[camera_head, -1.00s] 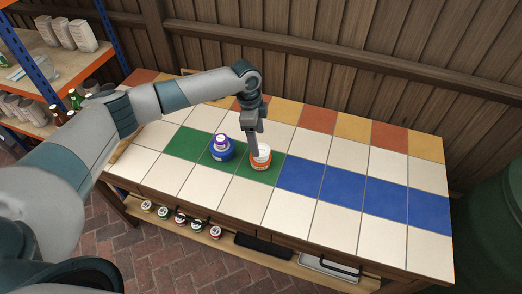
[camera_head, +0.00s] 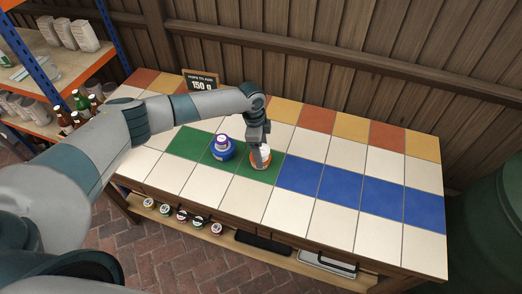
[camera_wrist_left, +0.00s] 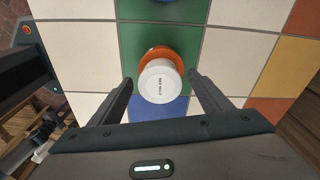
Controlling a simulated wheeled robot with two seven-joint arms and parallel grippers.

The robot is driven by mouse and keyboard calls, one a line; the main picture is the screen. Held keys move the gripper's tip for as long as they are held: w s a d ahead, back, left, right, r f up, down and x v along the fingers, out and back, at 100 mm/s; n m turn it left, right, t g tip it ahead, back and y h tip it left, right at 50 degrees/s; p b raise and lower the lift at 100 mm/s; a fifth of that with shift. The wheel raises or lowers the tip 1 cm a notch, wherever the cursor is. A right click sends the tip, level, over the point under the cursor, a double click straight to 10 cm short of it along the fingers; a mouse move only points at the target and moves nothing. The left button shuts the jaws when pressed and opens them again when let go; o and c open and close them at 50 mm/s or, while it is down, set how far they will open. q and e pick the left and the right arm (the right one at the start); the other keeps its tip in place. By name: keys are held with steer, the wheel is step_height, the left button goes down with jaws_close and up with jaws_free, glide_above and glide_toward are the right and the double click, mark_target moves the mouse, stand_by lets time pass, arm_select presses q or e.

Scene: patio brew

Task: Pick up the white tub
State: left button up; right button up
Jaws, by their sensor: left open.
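The white tub (camera_wrist_left: 160,84) stands on a green tile, with an orange part (camera_wrist_left: 158,53) showing at its far side in the left wrist view. In the head view the tub (camera_head: 264,160) is partly hidden by my left gripper (camera_head: 261,163). My left gripper (camera_wrist_left: 160,92) is open. Its two fingers are on either side of the tub in the wrist view, with gaps on both sides. I cannot tell how far the fingertips are above the tub. My right gripper is not in view.
A black sign (camera_head: 202,83) reading 150 g stands at the back. The tiled table (camera_head: 340,215) is clear to the right. Shelves (camera_head: 60,68) hold bottles and bags at left.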

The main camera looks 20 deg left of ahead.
mark_target(262, 149)
arm_select(q)
steer(key=shift+f, duration=0.15)
steer(key=shift+c, duration=0.3)
steer(key=c, duration=1.1)
steer(key=shift+o, duration=0.2)
steer(key=shift+r, duration=0.2)
steer(key=shift+r+b, duration=0.55)
steer(key=shift+r, duration=0.05)
step_height(262, 149, up, 2)
steer(key=shift+w+r+b, duration=0.1)
steer(key=shift+r+b, duration=0.05)
steer(key=shift+b, duration=0.5)
steer(key=s+d+r+b, duration=0.3)
steer(key=s+d+r, duration=0.2)
steer(key=d, duration=0.5)
steer(key=shift+s+d+r, duration=0.15)
steer(key=shift+d+r, duration=0.1)
steer(key=shift+r, duration=0.9)
